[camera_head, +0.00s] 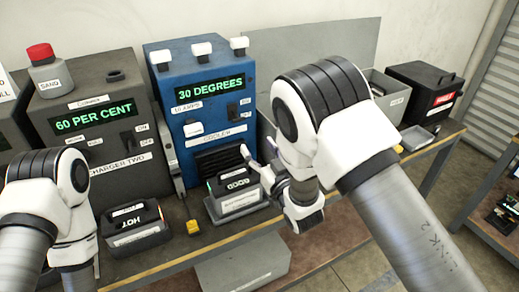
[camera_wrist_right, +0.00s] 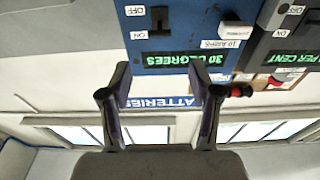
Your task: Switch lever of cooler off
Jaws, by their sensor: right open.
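The cooler (camera_head: 205,95) is a blue box with a green "30 DEGREES" display, standing on the bench in the head view. Its small black lever (camera_head: 233,111) is at the right of its front. In the wrist view, which is upside down, the cooler (camera_wrist_right: 185,48) shows the lever (camera_wrist_right: 160,22) beside ON and OFF labels; I cannot tell its setting for sure. My right gripper (camera_head: 258,168) is in front of the cooler, low and right of the lever. Its fingers (camera_wrist_right: 160,92) are apart, with nothing between them. My left arm is at the left edge; its gripper does not show.
Charger two (camera_head: 95,115), a grey box reading "60 PER CENT", stands left of the cooler. A battery marked HOT (camera_head: 134,229) and one marked GOOD (camera_head: 237,194) stand at the bench front. A yellow block (camera_head: 193,227) lies between them. A black box (camera_head: 425,88) is at far right.

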